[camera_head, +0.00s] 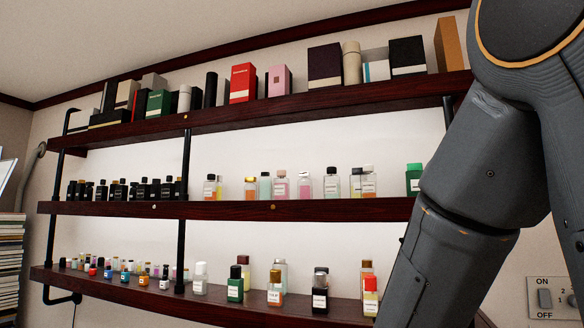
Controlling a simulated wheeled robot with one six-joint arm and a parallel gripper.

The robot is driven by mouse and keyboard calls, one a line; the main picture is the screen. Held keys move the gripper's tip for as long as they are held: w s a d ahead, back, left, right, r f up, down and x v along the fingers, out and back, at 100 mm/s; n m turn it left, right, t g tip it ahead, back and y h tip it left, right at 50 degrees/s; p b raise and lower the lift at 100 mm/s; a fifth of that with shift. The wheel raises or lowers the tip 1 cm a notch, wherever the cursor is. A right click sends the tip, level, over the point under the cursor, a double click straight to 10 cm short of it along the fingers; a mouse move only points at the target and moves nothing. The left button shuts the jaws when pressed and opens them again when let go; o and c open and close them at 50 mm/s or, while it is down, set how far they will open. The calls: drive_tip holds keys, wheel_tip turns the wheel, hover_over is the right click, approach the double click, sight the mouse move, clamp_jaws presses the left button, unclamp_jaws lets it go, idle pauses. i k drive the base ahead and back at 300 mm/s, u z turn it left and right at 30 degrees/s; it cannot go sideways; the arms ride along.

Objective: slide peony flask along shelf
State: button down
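Several flasks stand upright on the middle shelf (340,210). A pink-tinted flask (281,188) with a pale cap stands near the shelf's middle. A second pale pink flask (304,188) stands just to its right. The labels are too small to read, so I cannot tell which one is the peony flask. My dark grey arm crosses the right side of the picture in front of the shelves. My gripper lies outside the picture, below the bottom edge.
A clear flask (332,185) and a green flask (414,179) stand further right on the middle shelf, with a gap before the green one. Black bottles (145,190) crowd its left. Boxes (243,83) fill the top shelf. Small bottles line the bottom shelf (215,302).

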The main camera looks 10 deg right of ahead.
sight(281, 185)
drive_tip(key=u, duration=2.2)
drive_tip(key=i, duration=1.45)
drive_tip(key=z, duration=1.3)
